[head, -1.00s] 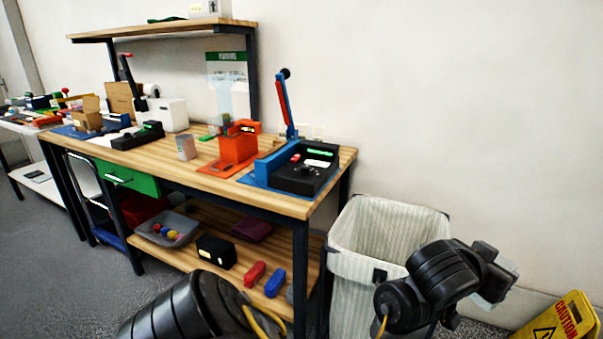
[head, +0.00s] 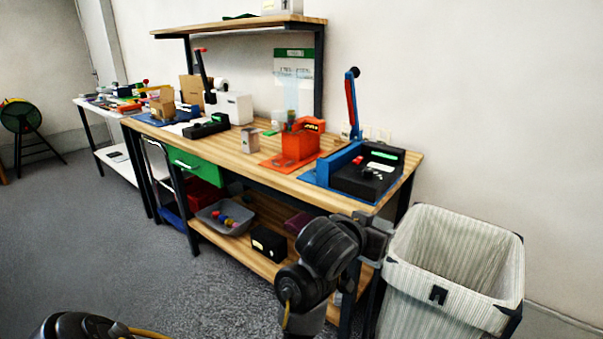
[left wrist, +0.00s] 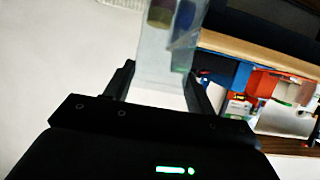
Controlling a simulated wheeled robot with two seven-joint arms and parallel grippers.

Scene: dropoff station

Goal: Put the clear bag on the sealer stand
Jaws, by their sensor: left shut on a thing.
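In the left wrist view my left gripper (left wrist: 160,82) is shut on the clear bag (left wrist: 165,48), which stretches beyond the fingers with yellowish and blue contents. The bag and left gripper are outside the head view; only my left arm shows at its bottom left. A blue and black device (head: 362,173) with an upright red and blue lever stands at the bench's right end; it looks like the sealer, though I cannot be sure. My right gripper (head: 375,240) is in front of the bench's right end; its jaws are unclear.
The wooden bench (head: 235,153) also holds an orange device (head: 299,145), a grey can (head: 249,138) and a black device (head: 206,126). A lined bin (head: 450,265) stands at the right. A lower shelf carries a grey tray (head: 226,216).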

